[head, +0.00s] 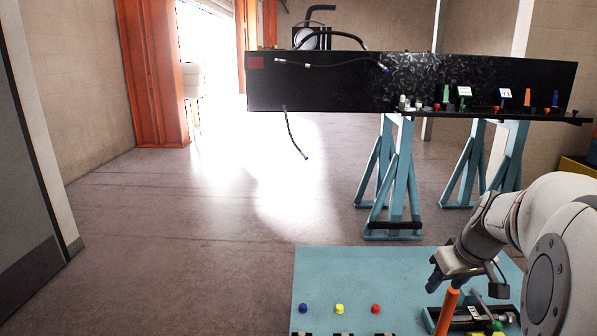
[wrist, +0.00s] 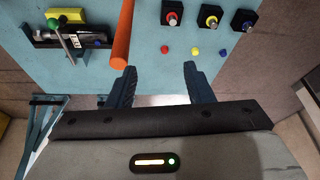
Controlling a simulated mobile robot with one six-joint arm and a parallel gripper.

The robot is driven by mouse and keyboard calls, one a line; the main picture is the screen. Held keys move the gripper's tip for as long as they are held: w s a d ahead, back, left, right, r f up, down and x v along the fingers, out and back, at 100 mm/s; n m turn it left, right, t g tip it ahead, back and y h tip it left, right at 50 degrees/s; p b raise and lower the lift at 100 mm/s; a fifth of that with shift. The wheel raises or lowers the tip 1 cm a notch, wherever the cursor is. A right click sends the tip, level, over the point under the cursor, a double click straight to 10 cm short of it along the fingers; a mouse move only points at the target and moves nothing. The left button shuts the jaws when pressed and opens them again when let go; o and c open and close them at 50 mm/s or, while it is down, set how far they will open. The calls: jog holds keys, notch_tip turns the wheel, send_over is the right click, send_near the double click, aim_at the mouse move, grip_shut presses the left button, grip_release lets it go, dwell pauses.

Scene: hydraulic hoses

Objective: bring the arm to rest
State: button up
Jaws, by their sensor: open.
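My gripper (wrist: 160,78) is open in the wrist view, with its two dark fingers apart and nothing between them. In the head view my gripper (head: 436,283) is at the lower right, above the light blue table (head: 330,268). An orange rod (head: 446,313) stands close to it in the head view. In the wrist view the orange rod (wrist: 122,35) is beside the left finger; I cannot tell whether they touch. My arm is bent at the right of the head view.
Blue (head: 304,308), yellow (head: 339,308) and red (head: 376,308) caps sit on the table. A black tray (wrist: 90,38) holds a green-topped tool (wrist: 58,32). Beyond, a black beam (head: 330,85) with hoses rests on blue trestles (head: 395,180). The floor at left is clear.

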jog(key=s+a+r+m+g+p, duration=0.1)
jog(key=s+a+r+p, duration=1.5)
jog(key=a+r+p, duration=0.1)
jog(key=shift+a+r+h+p, duration=0.15)
jog(key=shift+h+p, duration=0.15)
jog(key=shift+p, duration=0.3)
jog(key=shift+c, duration=0.4)
jog(key=shift+c, duration=0.7)
